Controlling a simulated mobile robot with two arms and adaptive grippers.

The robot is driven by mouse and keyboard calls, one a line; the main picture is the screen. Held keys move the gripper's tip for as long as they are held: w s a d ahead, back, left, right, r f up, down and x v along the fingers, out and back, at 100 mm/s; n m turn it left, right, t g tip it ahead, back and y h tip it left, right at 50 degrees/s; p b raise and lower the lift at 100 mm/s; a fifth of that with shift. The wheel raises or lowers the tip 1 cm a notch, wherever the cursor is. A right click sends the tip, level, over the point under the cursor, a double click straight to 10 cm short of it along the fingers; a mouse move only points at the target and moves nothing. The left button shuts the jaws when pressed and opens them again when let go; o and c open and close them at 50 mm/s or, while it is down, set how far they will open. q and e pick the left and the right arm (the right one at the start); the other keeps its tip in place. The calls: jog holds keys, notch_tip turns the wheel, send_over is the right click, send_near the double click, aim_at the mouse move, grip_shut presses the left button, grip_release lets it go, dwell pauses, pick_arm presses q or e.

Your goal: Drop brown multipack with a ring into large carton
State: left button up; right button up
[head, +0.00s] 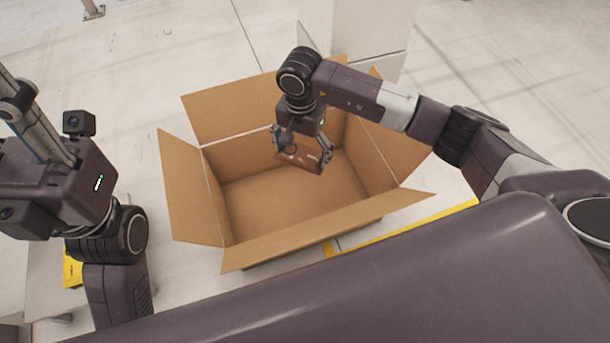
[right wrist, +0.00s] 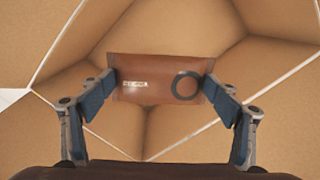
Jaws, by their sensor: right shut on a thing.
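The brown multipack (head: 300,157) has a dark ring on its face and hangs in my right gripper (head: 301,148). In the right wrist view the multipack (right wrist: 150,80) shows a small white label at left and the black ring (right wrist: 186,86) at right. The fingers of my right gripper (right wrist: 161,86) press on its two short ends. The large carton (head: 247,187) stands open with its flaps folded outward, and the multipack is over its opening. The visible carton floor is bare. My left arm is at the left edge; its gripper is out of view.
A white pillar or cabinet (head: 365,30) stands behind the carton. A yellow floor line (head: 415,228) runs in front of it at the right. A yellow item (head: 72,270) shows at the lower left. Pale floor around the carton's left side is clear.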

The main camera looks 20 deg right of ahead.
jog(key=shift+f, duration=0.1)
jog(key=o, duration=1.3)
notch_tip(320, 180, up, 12)
jog(key=shift+s, duration=0.15)
